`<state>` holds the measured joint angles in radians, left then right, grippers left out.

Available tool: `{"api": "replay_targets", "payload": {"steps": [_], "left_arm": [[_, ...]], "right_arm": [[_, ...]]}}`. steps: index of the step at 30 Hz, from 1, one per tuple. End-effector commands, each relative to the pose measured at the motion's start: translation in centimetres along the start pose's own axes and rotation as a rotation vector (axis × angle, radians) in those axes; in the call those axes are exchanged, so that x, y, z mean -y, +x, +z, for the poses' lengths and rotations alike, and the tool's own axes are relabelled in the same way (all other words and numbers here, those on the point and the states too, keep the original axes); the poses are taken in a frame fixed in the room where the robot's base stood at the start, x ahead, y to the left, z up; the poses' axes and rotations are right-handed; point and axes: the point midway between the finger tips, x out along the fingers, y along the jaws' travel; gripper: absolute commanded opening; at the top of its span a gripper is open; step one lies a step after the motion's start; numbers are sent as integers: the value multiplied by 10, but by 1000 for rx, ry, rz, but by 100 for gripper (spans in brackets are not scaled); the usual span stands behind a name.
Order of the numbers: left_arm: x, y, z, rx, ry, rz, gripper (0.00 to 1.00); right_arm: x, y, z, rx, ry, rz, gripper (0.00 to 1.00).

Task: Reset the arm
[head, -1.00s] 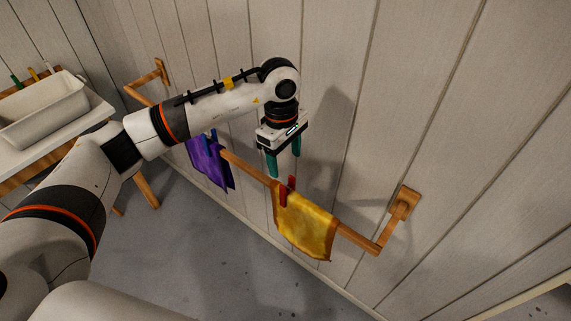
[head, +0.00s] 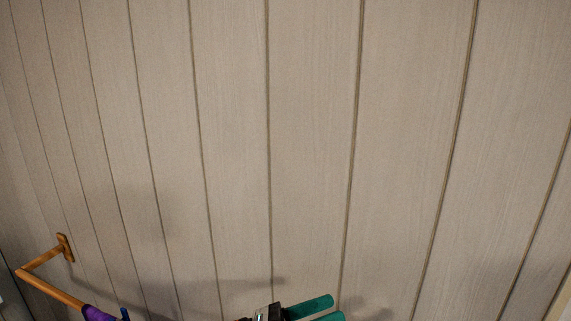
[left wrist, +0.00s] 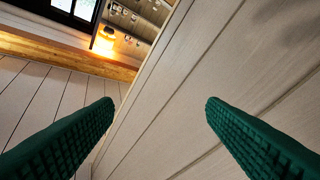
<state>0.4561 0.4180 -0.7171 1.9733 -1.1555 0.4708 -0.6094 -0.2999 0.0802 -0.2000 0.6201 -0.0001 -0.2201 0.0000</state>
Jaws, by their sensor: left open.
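My left gripper (head: 326,308) shows at the bottom edge of the head view, its two green fingers pointing right in front of the panelled wall. In the left wrist view its green fingers (left wrist: 158,104) stand wide apart with nothing between them. The gripper is open and empty. Most of the left arm is below the head view. My right gripper is in neither view.
A wooden rail (head: 48,289) on a wall bracket is at the lower left, with a bit of purple cloth (head: 97,313) on it. The panelled wall (head: 310,140) above is bare. The left wrist view shows a glowing lamp (left wrist: 104,40) and a dark-framed window (left wrist: 75,9).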

Motion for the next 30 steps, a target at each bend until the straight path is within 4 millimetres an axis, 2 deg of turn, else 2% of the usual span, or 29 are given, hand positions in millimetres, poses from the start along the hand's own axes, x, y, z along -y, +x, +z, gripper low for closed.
{"api": "replay_targets", "payload": {"steps": [1,4,6,8,9,11,12,16,18,21,28,29,30], "left_arm": [[2,-9,-17,-168,-150,-40,66],[22,-44,-48,-504,-463,-146,66],[44,-81,-55,-729,-686,-235,66],[64,-118,-49,-915,-878,-318,66],[76,-144,-39,-1037,-1006,-380,66],[89,-181,-15,-1207,-1188,-477,66],[95,-205,4,-1312,-1300,-542,66],[94,-267,73,-1602,-1605,-756,66],[84,-289,105,-1714,-1723,-856,66],[68,-310,142,-1837,-1848,-981,66],[23,-340,205,-2035,-2041,-1234,66],[16,-343,211,2014,2017,1240,66],[7,-347,220,1974,1976,1241,66]], "right_arm": [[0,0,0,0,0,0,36],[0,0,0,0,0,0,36],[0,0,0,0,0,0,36],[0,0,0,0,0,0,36],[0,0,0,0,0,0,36],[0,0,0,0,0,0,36],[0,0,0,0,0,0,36],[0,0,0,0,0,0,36],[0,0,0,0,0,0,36],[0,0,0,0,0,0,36],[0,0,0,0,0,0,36],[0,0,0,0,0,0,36],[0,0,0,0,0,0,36]]}}
